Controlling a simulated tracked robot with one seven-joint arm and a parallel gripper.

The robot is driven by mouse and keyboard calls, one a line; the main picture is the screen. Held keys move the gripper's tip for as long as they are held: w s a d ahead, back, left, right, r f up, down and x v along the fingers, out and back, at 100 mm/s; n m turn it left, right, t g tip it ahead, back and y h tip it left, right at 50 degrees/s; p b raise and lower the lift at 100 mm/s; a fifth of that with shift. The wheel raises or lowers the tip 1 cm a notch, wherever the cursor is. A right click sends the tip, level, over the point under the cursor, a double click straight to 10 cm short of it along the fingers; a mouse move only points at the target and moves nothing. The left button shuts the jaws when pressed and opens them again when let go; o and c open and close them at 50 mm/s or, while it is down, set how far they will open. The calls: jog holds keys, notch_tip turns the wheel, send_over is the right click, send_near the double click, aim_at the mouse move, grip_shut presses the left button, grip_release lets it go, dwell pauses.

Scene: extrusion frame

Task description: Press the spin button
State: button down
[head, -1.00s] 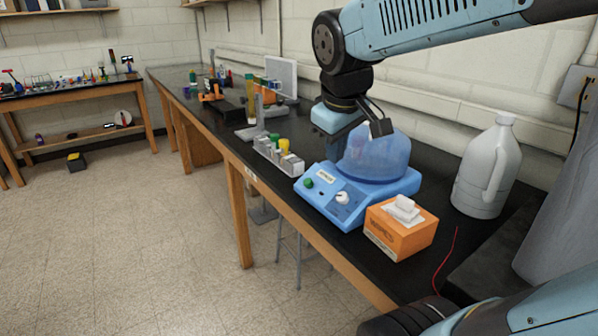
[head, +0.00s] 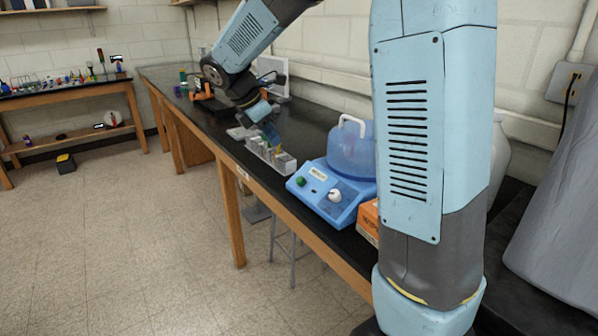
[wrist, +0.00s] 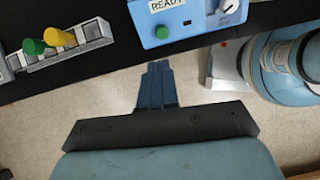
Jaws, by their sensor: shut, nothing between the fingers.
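The blue centrifuge (head: 322,205) sits on the black bench with its lid (head: 345,158) down and a white handle on top. A green button (head: 301,181) is on its front panel, beside a display and a white knob (head: 335,195). In the wrist view the green button (wrist: 162,31) is just beyond my fingertips, and the display reads "READY" (wrist: 166,5). My gripper (wrist: 157,68) is shut and empty, apart from the button, with the bench's front edge and floor behind it. In the head view my gripper (head: 272,130) appears above the tube rack, left of the centrifuge.
A tube rack (head: 270,156) stands left of the centrifuge; green and yellow caps (wrist: 60,37) show in the wrist view. An orange box (head: 368,220) and a jug (head: 499,160) are partly hidden behind my arm. The bench's front edge runs close by the centrifuge.

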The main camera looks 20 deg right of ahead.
aim_at(299, 178)
jog(key=shift+f, duration=0.15)
jog(key=x, duration=1.3)
jog(key=shift+w+d+f, duration=0.1)
jog(key=shift+d+f, duration=0.15)
jog(key=shift+f, duration=0.05)
jog(key=shift+x, duration=0.75)
jog(key=shift+d+f, duration=0.15)
jog(key=v, duration=1.4)
